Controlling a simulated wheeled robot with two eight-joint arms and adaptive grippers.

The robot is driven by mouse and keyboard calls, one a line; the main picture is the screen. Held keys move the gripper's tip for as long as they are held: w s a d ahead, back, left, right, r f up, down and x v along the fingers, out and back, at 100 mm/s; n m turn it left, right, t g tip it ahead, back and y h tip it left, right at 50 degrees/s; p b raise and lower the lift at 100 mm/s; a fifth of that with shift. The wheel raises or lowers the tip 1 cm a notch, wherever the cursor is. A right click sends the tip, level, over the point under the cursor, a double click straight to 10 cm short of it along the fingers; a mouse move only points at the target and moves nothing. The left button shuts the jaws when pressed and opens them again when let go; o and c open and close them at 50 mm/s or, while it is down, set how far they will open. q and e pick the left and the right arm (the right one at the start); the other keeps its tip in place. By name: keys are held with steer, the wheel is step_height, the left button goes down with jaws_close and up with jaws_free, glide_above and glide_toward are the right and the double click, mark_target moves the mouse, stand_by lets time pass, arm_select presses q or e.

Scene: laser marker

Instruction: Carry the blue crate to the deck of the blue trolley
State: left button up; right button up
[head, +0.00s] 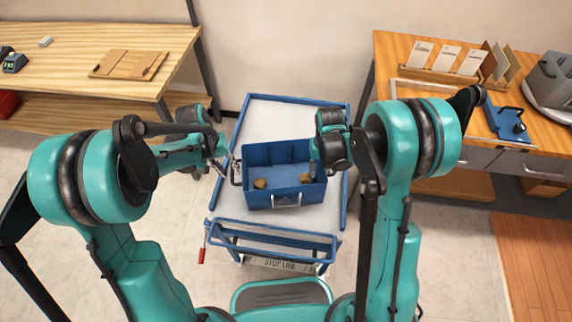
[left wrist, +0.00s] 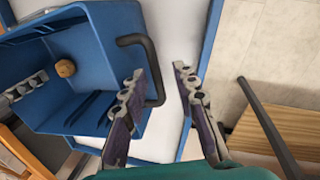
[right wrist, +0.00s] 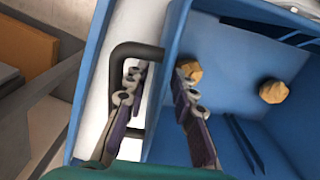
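The blue crate (head: 259,199) is over the pale deck of the blue trolley (head: 230,196); it looks level and seems to stand on it. Brown lumps lie inside. My left gripper (head: 232,168) is at the crate's left side. In the left wrist view, its fingers (left wrist: 160,78) are spread, with the outer bar of a black handle (left wrist: 154,70) between them. My right gripper (head: 318,166) is at the right side. In the right wrist view, its fingers (right wrist: 159,76) are apart, one over the other handle's (right wrist: 118,75) opening and one over the crate's inside. Contact cannot be told.
A wooden bench (head: 60,42) with a flat cardboard piece (head: 128,65) stands at left. A wooden table (head: 395,52) with cards in a rack and a grey machine stands at right. The trolley's push bar (head: 270,238) faces me. Deck behind the crate is clear.

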steer(key=shift+r, duration=0.3)
arm_select(q)
steer(key=r, duration=0.2)
steer(key=a+r, duration=0.1)
steer(key=r, duration=0.2)
steer(key=shift+r, duration=0.25)
arm_select(e)
step_height(320, 180, up, 11)
steer(key=shift+r, duration=0.2)
